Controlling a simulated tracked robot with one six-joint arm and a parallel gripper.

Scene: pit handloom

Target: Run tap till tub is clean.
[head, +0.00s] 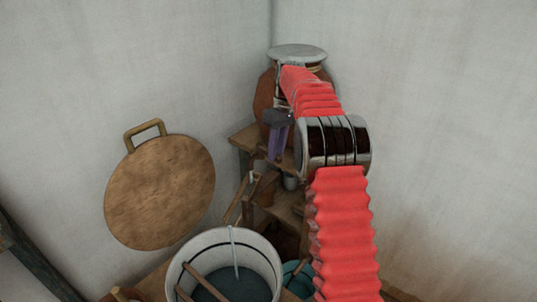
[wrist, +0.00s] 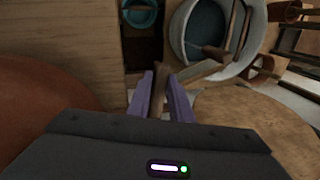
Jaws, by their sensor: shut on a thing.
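The tub, a white round vessel (head: 181,265) with a dark band inside, stands low in the head view and holds dark bluish liquid. It also shows at the upper right of the wrist view (wrist: 258,68). A thin pale stream (head: 235,250) hangs down into it, apparently water, below a slim brown wooden piece (head: 238,202) that may be the tap's spout. A wooden stick (head: 200,282) leans in the tub. My gripper (head: 277,143) has purple fingers, shut on a brown wooden piece (wrist: 160,77), apparently the tap handle. Its joint with the tap is hidden.
A large brown clay pot (head: 263,96) with a grey lid (head: 298,52) stands behind my arm, on wooden shelving (head: 243,138). A round tan board with a handle (head: 160,190) is against the left wall. A teal bowl (wrist: 140,15) is beside the tub.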

